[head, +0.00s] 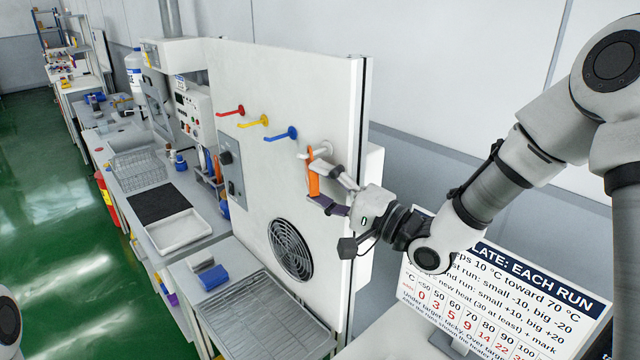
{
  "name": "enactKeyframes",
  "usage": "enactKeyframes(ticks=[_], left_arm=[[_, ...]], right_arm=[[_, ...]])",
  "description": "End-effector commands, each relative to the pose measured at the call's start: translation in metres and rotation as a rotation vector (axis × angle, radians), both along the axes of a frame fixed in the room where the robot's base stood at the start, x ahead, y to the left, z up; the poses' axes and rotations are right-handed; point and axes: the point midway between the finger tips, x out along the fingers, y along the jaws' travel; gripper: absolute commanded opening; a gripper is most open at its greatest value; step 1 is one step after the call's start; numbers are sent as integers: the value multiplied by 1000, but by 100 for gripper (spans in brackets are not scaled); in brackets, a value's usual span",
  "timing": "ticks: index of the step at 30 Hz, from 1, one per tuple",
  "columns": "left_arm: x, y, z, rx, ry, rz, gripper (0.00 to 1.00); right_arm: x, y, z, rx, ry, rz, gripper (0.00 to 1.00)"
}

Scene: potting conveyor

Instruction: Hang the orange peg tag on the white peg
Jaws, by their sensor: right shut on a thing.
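The orange peg tag (313,176) is upright in the jaws of my right gripper (318,184), in front of the white panel. The white peg (321,149) sticks out from the panel at the right end of the peg row. The tag's top end is at the white peg in the picture; I cannot tell whether the peg passes through it or whether they touch. My right gripper is shut on the tag, reaching in from the right. My left gripper is out of view.
Red (231,111), yellow (254,122) and blue (282,134) pegs sit left of the white one. A fan grille (290,249) and a control box (231,165) are lower on the panel. A metal tray (270,318) and blue block (213,277) lie below. A printed sign (500,295) stands right.

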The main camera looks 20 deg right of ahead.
Motion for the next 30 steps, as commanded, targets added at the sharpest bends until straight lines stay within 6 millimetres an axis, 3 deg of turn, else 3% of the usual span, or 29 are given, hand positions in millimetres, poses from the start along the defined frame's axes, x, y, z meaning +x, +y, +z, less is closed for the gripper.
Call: enactKeyframes(ticks=[10, 11, 13, 24, 30], left_arm=[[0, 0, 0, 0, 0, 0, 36], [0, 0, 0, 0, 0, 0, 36], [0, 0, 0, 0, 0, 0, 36], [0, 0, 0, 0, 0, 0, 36], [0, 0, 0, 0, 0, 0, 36]], right_arm=[[0, 0, 0, -1, 1, 1, 2], [0, 0, 0, -1, 1, 1, 64], [0, 0, 0, -1, 1, 1, 89], [-2, -1, -1, 0, 2, 0, 90], [-22, -14, -5, 7, 2, -2, 90]])
